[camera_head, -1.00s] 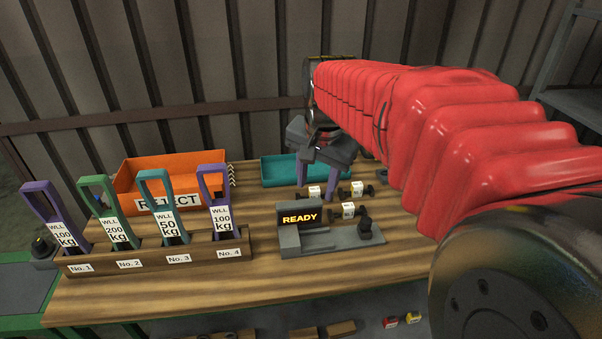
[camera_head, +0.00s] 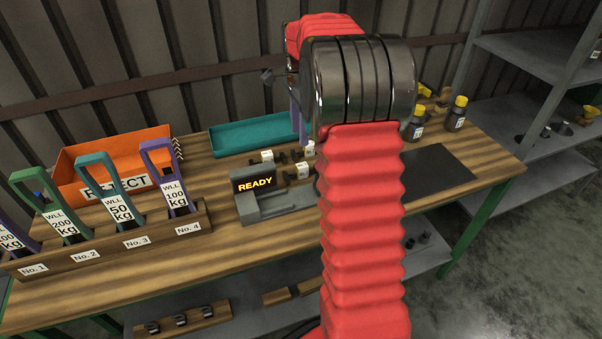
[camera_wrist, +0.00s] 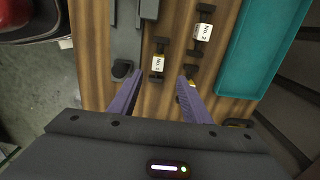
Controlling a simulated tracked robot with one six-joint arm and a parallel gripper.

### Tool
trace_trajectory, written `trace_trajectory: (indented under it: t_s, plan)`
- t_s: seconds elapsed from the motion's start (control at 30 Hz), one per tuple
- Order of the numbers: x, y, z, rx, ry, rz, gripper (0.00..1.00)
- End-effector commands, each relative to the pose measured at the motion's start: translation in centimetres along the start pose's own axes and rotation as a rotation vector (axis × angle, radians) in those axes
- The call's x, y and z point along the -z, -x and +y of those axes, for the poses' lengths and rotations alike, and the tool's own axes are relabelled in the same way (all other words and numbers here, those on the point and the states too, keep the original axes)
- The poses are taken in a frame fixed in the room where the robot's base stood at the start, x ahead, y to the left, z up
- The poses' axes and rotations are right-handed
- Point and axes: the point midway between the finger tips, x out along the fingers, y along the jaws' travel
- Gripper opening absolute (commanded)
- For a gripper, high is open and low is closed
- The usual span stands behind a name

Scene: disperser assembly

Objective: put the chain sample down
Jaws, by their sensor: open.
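Several dark dumbbell-shaped samples with white labels lie on the wooden bench. In the wrist view, one marked No. 1 (camera_wrist: 157,64) lies between and just beyond the fingertips of my gripper (camera_wrist: 157,79). One marked No. 2 (camera_wrist: 202,32) lies to its right. Another dark piece lies by the right fingertip, partly hidden. My gripper's purple fingers are apart and hold nothing visible. My arm hides most of the gripper there. I cannot tell which sample is the chain one.
A teal tray (camera_head: 226,146) stands behind the samples, and an orange REJECT bin (camera_head: 92,160) is at left. A wooden rack (camera_head: 110,240) holds tall labelled loops. Bottles (camera_head: 455,115) and a dark mat (camera_head: 437,171) are at right.

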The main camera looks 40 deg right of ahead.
Motion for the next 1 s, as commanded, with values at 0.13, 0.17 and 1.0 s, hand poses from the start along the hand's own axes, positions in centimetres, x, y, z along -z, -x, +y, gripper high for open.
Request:
trace_trajectory:
  t_s: [0.13,0.17,1.0]
  plan:
    - [0.0,0.0,0.0,0.000,-0.001,0.000,0.44]
    - [0.0,0.0,0.0,0.000,-0.001,0.000,0.44]
    - [0.1,-8.4,0.1,0.000,0.001,0.000,0.44]
